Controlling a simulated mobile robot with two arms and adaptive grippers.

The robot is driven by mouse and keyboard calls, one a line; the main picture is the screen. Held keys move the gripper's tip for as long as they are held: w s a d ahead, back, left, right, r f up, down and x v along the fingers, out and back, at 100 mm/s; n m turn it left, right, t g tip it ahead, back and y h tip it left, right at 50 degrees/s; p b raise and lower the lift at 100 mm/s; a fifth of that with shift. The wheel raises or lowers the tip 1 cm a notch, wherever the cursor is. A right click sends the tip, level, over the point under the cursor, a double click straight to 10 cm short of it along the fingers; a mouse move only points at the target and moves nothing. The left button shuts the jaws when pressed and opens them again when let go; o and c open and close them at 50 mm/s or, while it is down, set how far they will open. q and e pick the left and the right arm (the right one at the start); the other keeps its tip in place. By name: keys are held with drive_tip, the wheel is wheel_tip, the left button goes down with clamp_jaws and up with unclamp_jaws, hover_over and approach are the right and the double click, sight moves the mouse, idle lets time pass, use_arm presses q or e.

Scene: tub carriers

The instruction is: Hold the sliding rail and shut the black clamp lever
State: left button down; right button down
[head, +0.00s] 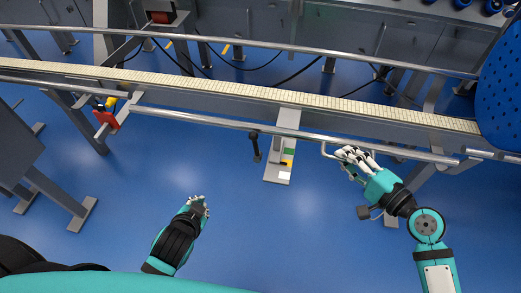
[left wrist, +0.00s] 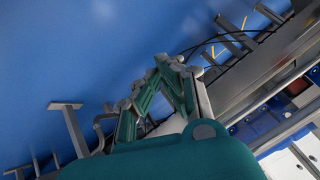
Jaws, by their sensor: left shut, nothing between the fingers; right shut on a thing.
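The sliding rail (head: 220,123) is a long grey tube along the near side of the conveyor in the head view. The black clamp lever (head: 256,148) stands at the rail's lower side, left of a grey bracket, its dark end reaching down. My right gripper (head: 343,154) is shut on a bent grey bar of the rail, right of the bracket; its fingers partly hide the bar. My left gripper (head: 202,199) is shut and empty, below and left of the lever and apart from it. Its teal fingers also show in the left wrist view (left wrist: 165,63).
The conveyor belt (head: 230,88) runs behind the rail, with another rail (head: 300,49) beyond it. The grey bracket (head: 287,123) carries green, orange and white labels. A red block (head: 112,120) sits at the left. Blue floor is open between my left gripper and the lever.

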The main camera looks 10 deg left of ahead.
drive_tip(key=shift+f, duration=0.25)
use_arm(q)
drive_tip(key=w+d+r+m+t+h, duration=0.2)
drive_tip(key=w+d+r+m+t, duration=0.1)
drive_tip(key=w+r+m+t, duration=0.35)
use_arm(e)
drive_tip(key=shift+s, duration=0.1)
drive_tip(key=shift+f, duration=0.1)
use_arm(q)
drive_tip(key=s+d+r+m+h, duration=0.4)
drive_tip(key=d+r+m+h, duration=0.3)
drive_tip(key=m, duration=0.5)
drive_tip(key=d+t+h, duration=0.1)
drive_tip(key=d+h, duration=0.1)
drive_tip(key=d, duration=0.1)
drive_tip(key=shift+s+d, duration=0.2)
drive_tip(key=shift+s, duration=0.15)
